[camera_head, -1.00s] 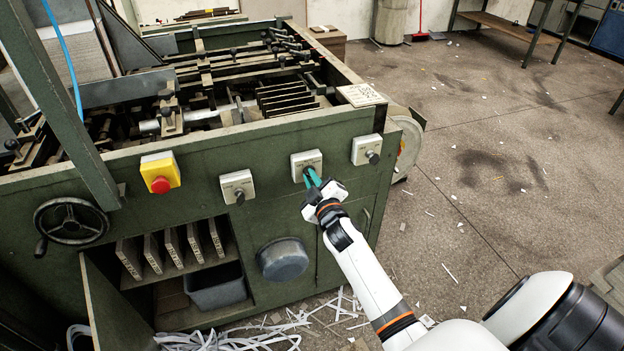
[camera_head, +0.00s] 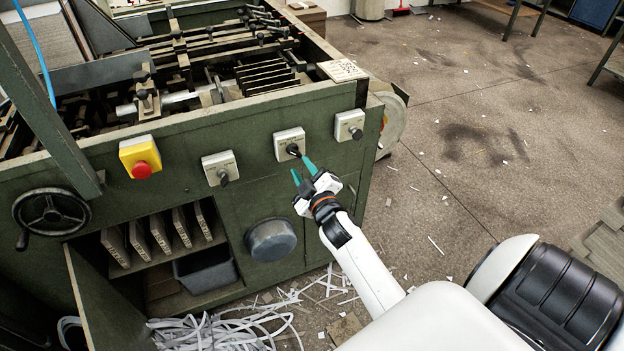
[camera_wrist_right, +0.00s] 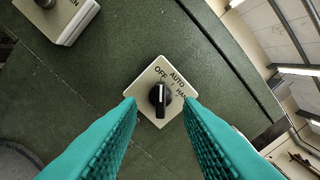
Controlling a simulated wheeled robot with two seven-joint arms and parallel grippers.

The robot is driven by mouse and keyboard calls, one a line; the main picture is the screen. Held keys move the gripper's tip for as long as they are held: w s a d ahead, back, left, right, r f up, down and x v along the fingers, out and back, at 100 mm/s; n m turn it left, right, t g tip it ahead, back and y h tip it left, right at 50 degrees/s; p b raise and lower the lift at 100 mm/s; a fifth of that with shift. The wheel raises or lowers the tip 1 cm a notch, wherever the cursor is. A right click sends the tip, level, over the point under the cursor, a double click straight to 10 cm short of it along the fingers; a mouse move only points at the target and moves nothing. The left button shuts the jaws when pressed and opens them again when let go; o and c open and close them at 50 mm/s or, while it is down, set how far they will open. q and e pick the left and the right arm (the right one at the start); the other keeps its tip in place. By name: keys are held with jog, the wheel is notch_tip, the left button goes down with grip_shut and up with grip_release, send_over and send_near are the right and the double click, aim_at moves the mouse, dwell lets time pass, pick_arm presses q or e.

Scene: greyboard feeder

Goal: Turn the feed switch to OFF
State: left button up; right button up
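The feed switch is a black knob (camera_wrist_right: 160,97) on a pale square plate marked OFF, AUTO and a partly covered third label. In the wrist view the knob's white mark looks upright in the picture, roughly between OFF and AUTO; I cannot tell its exact setting. In the head view the switch plate (camera_head: 289,143) is on the green machine's front panel. My right gripper (camera_head: 303,170) is open and empty just in front of and below it. In the wrist view its teal fingers stand apart on either side of the knob, not gripping it. My left gripper is not in view.
Similar switches sit to the left (camera_head: 220,168) and right (camera_head: 349,125). A yellow box with a red button (camera_head: 140,157) and a handwheel (camera_head: 51,216) are further left. A round grey drum (camera_head: 271,240) protrudes below. Open floor lies to the right.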

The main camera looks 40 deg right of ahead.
jog(key=v, duration=0.6)
jog(key=shift+s, duration=0.4)
